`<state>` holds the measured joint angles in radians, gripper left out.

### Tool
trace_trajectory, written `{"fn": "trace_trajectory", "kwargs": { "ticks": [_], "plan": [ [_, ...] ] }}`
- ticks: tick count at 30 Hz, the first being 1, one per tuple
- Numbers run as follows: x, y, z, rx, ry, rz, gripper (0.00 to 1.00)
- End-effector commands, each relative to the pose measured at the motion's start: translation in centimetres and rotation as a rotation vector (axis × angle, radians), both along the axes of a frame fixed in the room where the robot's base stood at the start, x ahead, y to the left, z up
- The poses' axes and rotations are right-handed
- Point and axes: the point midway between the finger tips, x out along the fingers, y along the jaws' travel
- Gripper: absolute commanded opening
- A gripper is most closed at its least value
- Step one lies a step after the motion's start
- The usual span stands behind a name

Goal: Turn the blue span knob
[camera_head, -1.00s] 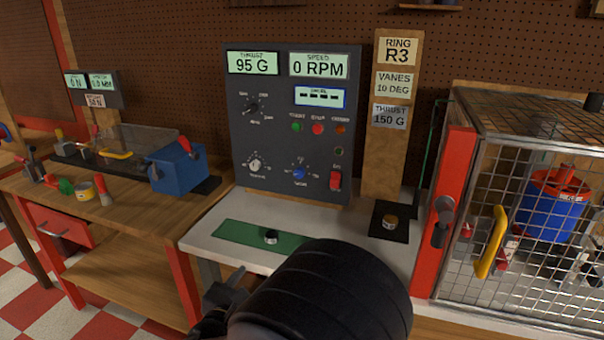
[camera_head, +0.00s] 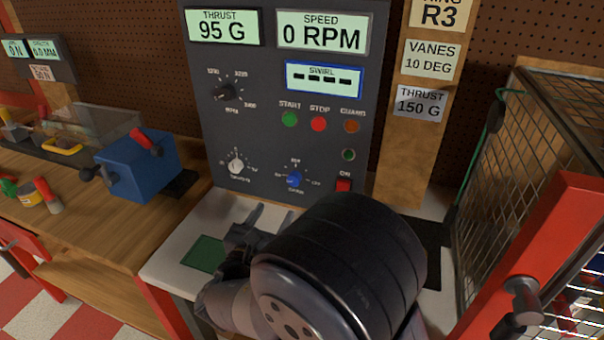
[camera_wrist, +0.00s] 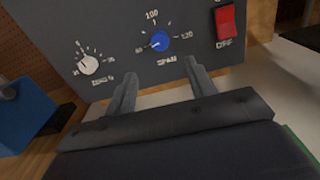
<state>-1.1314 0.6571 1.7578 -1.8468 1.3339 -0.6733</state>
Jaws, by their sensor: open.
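The blue span knob (camera_head: 294,180) sits low on the dark control panel (camera_head: 265,130). In the wrist view the blue span knob (camera_wrist: 160,41) has a light pointer mark turned to the lower left, toward the 80 end of its scale. My gripper (camera_head: 272,214) is open and empty, in front of the panel and below the knob. In the wrist view its two fingers (camera_wrist: 160,75) point up at the panel, with the knob above and between their tips. The fingers are apart from the knob.
A white zero knob (camera_wrist: 88,65) is left of the span knob, and a red switch (camera_wrist: 225,21) marked OFF is right. The panel displays show 95 G and 0 RPM. A wire cage (camera_head: 535,130) with a red post stands at the right. A blue box (camera_head: 140,165) is at the left.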

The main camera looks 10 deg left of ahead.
Motion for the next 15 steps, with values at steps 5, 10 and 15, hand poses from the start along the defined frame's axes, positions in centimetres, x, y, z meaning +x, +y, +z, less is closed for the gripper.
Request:
{"fn": "trace_trajectory", "kwargs": {
  "ticks": [5,10,15],
  "plan": [
    [2.3,-0.3,0.1,0.0,0.0,-0.005,0.52],
    [5.7,-0.6,0.1,0.0,0.001,-0.005,0.52],
    [8.5,-0.8,0.1,0.001,0.001,-0.003,0.52]
  ]
}}
